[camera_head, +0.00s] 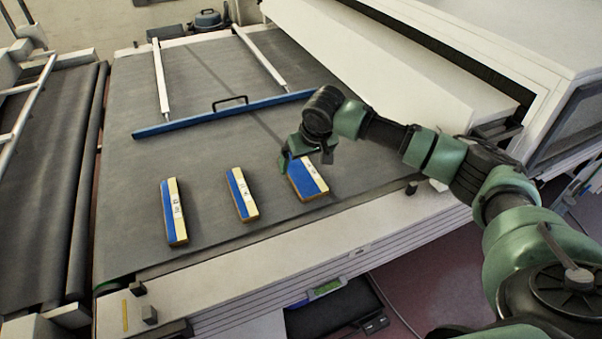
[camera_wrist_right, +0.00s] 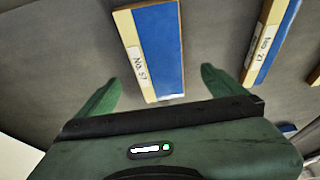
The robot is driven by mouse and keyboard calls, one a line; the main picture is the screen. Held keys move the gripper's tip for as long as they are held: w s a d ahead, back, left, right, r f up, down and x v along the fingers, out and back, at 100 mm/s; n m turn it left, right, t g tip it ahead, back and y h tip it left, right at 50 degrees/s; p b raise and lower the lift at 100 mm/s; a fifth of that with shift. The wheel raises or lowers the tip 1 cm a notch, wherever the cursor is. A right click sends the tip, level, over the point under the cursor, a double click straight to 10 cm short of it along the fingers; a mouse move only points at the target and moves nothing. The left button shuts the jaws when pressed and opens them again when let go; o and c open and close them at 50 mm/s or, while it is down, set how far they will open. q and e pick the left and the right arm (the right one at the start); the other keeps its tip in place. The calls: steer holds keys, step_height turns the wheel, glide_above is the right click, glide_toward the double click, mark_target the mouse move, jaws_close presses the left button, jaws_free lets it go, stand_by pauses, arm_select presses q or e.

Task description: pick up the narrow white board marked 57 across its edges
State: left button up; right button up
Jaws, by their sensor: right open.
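The board marked "No. 57" (camera_wrist_right: 157,50) shows a blue face with a cream strip and a white label, rather than all white. In the head view I take it to be the rightmost board (camera_head: 309,182), lying flat on the grey belt. My right gripper (camera_head: 305,158) is open at this board's far end and partly hides it. In the wrist view the right gripper's (camera_wrist_right: 160,84) green fingers stand either side of the board's near end, with gaps on both sides. I cannot tell the height between fingers and board. My left gripper is not in view.
A similar board marked "No. 21" (camera_wrist_right: 265,42) lies beside it, the middle one (camera_head: 242,195) in the head view. A third board (camera_head: 174,212) lies further left. A blue bar (camera_head: 225,112) crosses the belt behind them. A white tunnel housing (camera_head: 390,65) stands behind my right arm.

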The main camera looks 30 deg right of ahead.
mark_target(301, 171)
steer(key=shift+w+d+f, duration=0.1)
steer(key=shift+w+f, duration=0.05)
steer(key=shift+f, duration=0.35)
steer(key=p+x, duration=0.1)
steer(key=x, duration=0.2)
steer(key=shift+w+f, duration=0.3)
steer(key=shift+f, duration=0.35)
steer(key=c, duration=1.3)
steer(key=shift+c, duration=1.2)
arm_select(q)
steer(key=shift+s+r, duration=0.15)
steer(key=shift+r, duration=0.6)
arm_select(e)
steer(key=shift+r, duration=0.1)
